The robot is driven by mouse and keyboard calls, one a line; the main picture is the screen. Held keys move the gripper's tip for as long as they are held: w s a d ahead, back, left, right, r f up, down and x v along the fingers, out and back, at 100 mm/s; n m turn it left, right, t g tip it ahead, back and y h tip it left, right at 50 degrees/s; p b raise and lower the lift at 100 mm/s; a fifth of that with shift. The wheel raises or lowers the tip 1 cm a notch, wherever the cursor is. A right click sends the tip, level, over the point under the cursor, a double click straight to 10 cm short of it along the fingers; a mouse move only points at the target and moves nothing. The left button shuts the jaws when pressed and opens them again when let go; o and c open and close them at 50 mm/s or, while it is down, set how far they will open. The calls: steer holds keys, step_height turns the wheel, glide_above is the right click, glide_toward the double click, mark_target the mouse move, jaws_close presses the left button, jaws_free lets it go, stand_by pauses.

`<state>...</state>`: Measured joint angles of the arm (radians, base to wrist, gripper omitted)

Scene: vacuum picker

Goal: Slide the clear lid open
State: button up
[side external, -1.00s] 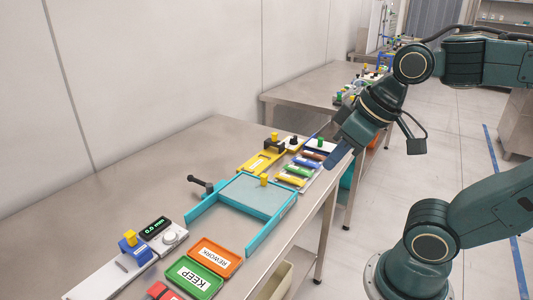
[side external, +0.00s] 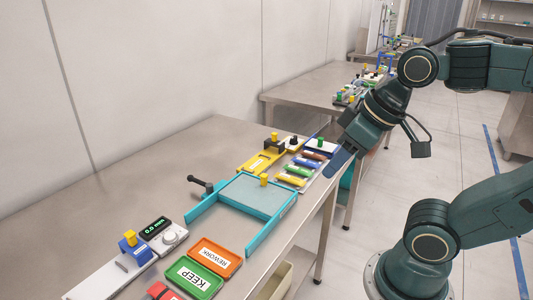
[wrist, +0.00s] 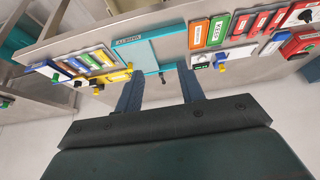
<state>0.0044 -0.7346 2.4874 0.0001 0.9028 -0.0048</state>
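The clear lid (side external: 255,194) is a pale, see-through panel lying in a teal tray frame (side external: 262,230) on the steel bench. The lid covers the far part of the frame; the near part is open to the bench surface. In the wrist view the lid (wrist: 140,52) shows ahead of my fingers. My gripper (side external: 338,164) is in the air to the right of the tray, beyond the bench's right edge, and touches nothing. In the wrist view its two blue fingers (wrist: 160,92) are spread apart with nothing between them.
A rack of coloured cylinders (side external: 299,171) and a yellow fixture (side external: 260,163) stand behind the tray. A black-handled lever (side external: 202,184) is at its left. Orange REWORK (side external: 222,264) and green KEEP (side external: 207,286) trays lie in front.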

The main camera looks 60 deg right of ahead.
steer(key=w+d+r+g, duration=0.2)
steer(key=w, duration=0.5)
steer(key=g, duration=0.4)
glide_above(264, 176)
step_height(264, 176, down, 9)
steer(key=shift+a+f, duration=0.1)
steer(key=shift+f, duration=0.05)
step_height(264, 176, down, 14)
steer(key=shift+r, duration=0.1)
steer(key=shift+c, duration=0.2)
jaws_close()
